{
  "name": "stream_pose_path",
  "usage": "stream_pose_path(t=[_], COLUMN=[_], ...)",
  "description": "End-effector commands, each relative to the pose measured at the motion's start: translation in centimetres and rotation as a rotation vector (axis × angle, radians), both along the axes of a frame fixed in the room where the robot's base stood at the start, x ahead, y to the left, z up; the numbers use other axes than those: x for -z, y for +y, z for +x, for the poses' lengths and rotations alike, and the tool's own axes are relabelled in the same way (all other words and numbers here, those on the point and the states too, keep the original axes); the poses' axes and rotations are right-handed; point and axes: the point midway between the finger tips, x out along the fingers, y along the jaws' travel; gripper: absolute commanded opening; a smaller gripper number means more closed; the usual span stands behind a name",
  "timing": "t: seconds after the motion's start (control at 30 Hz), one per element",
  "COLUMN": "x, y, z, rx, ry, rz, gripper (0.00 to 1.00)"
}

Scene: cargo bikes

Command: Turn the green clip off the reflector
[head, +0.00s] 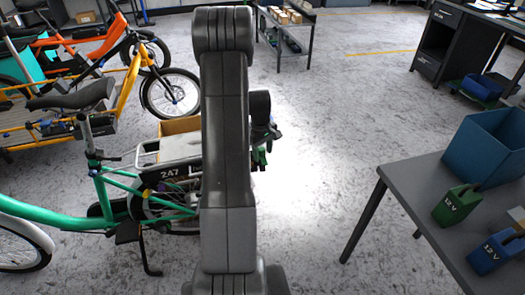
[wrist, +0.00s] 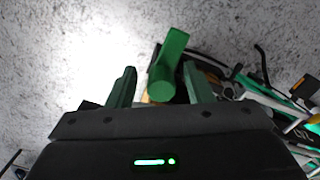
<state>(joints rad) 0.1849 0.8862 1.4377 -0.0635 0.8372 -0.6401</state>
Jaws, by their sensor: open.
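The green clip (wrist: 170,58) shows in the wrist view as a flat lever with a rounded end. It stands between and just beyond the two green fingers of my gripper (wrist: 159,72), which are apart, with the clip's rounded lower end near the right finger. I cannot tell whether either finger touches it. A small orange-yellow patch shows beside the clip's lower end; I cannot make out the reflector. In the head view my gripper (head: 262,155) is at the rear of the green cargo bike (head: 121,181), largely hidden behind my arm.
The green bike carries a rear rack and a plate marked 247 (head: 170,173). At right, a grey table (head: 405,180) holds a blue bin (head: 488,148), a green 12V battery (head: 456,206) and a blue one (head: 493,253). Orange and yellow bikes stand at upper left. Floor between bike and table is clear.

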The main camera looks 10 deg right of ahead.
Motion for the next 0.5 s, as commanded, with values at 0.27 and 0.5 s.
stream_pose_path(t=[0.27,0.5], x=[-2.1,-7.5], y=[0.1,0.3], z=[0.2,0.3], rx=[0.001,0.001], ry=[-0.006,-0.007], rz=[0.000,-0.001], gripper=[0.47,0.47])
